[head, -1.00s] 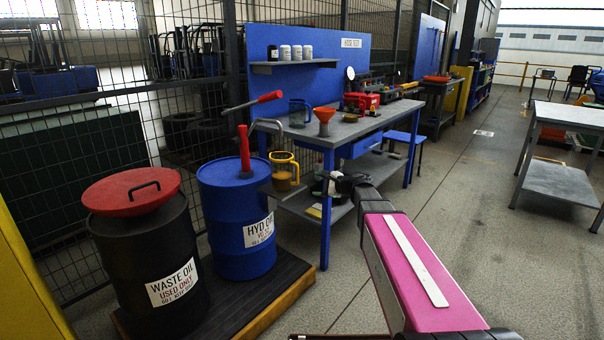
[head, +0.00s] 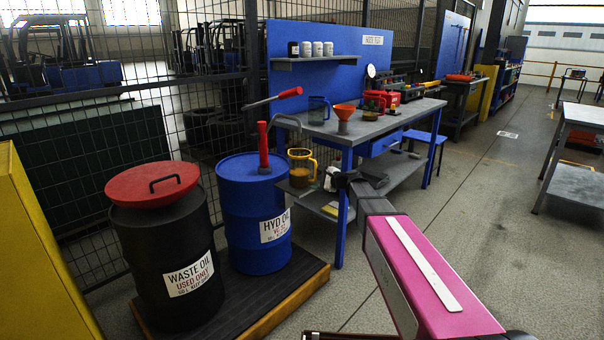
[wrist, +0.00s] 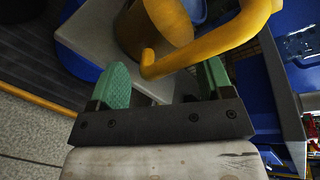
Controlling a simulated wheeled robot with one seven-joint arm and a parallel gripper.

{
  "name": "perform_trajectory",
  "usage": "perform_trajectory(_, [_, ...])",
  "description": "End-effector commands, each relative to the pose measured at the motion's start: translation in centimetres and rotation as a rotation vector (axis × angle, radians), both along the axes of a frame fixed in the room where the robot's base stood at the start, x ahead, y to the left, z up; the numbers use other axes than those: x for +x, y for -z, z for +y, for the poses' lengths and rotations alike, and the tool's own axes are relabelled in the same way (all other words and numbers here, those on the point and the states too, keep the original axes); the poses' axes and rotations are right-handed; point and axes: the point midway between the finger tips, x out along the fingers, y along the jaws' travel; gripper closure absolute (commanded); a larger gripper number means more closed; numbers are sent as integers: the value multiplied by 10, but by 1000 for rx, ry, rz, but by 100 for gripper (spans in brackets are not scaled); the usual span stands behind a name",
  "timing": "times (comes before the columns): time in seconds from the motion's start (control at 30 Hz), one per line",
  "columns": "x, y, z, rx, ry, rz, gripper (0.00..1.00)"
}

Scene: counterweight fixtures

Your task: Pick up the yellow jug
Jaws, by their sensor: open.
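My gripper (head: 334,180) is just right of the jug in the head view, at the handle side. In the wrist view my gripper (wrist: 163,80) is open, with green finger pads apart. The jug's handle (wrist: 222,47) crosses ahead of the pads, and its lower end shows between them. I cannot tell whether a pad touches it. Part of the jug is cut off there.
The blue drum (head: 249,221) with its red-handled pump stands left of the jug. A black drum (head: 162,255) with a red lid is further left. The workbench (head: 372,126) behind holds a blue jug (head: 318,111) and an orange funnel (head: 344,112). Open floor lies to the right.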

Motion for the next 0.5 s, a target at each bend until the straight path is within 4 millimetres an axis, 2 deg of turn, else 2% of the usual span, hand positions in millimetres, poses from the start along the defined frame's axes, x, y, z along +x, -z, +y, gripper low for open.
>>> perform_trajectory(0.27, [4, 2, 5, 0, 1, 0, 27])
perform_trajectory(0.37, [4, 2, 5, 0, 1, 0, 56])
perform_trajectory(0.4, [4, 2, 5, -1, 1, 0, 69])
perform_trajectory(0.5, [4, 2, 5, -1, 1, -1, 100])
